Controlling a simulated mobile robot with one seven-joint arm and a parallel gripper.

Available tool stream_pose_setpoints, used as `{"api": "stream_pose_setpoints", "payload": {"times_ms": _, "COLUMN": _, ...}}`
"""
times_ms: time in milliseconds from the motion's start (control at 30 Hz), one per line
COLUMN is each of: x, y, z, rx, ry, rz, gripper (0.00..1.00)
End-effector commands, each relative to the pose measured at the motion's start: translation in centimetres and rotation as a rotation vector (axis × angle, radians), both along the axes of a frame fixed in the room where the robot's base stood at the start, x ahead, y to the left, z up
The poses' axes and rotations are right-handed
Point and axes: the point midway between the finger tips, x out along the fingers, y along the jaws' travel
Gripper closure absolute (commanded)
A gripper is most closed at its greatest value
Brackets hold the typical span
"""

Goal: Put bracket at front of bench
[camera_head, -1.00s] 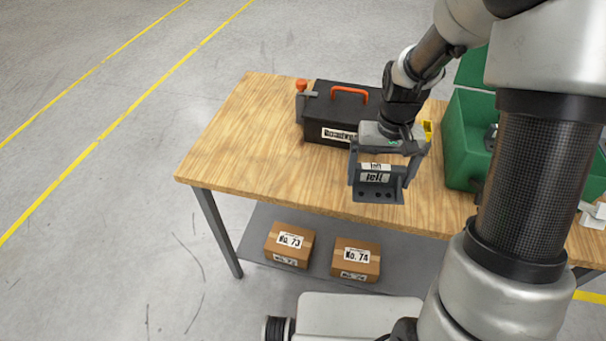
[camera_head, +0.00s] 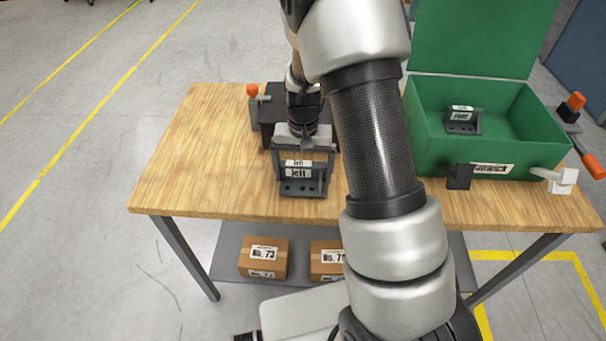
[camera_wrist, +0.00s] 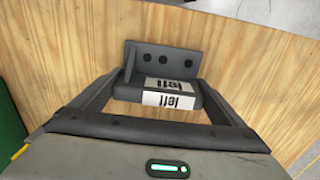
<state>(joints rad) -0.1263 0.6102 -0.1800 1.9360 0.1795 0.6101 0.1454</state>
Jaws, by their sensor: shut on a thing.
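My gripper (camera_head: 303,168) is shut on a dark grey bracket (camera_head: 302,188) with white labels reading "left" and several holes in its flange. In the wrist view the same bracket (camera_wrist: 160,57) sits between the two fingers (camera_wrist: 163,95). The bracket is over the front part of the wooden bench (camera_head: 170,185), left of the middle, close to the front edge. I cannot tell whether it touches the bench top. A second grey bracket (camera_head: 462,121) with a white label lies inside the open green box (camera_head: 430,160) at the right of the bench.
A black toolbox (camera_head: 268,103) stands behind my gripper, mostly hidden by my arm. An orange-tipped clamp (camera_head: 253,100) is beside it. Clamps (camera_head: 459,175) stick out at the green box's front. Cartons (camera_head: 263,258) sit on the lower shelf. The bench's left part is clear.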

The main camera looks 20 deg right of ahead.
Motion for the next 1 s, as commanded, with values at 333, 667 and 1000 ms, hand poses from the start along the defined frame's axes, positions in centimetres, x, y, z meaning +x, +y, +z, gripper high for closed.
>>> {"api": "stream_pose_setpoints", "payload": {"times_ms": 333, "x": 0.1, "y": 0.0, "z": -1.0, "rx": 0.0, "ry": -0.002, "rz": 0.0, "gripper": 0.42}}
{"api": "stream_pose_setpoints", "payload": {"times_ms": 667, "x": 0.0, "y": 0.0, "z": -1.3, "rx": 0.0, "ry": 0.0, "rz": 0.001, "gripper": 0.0}}
{"api": "stream_pose_setpoints", "payload": {"times_ms": 1000, "x": 0.1, "y": 0.1, "z": 2.7, "rx": 0.001, "ry": -0.007, "rz": 0.001, "gripper": 0.0}}
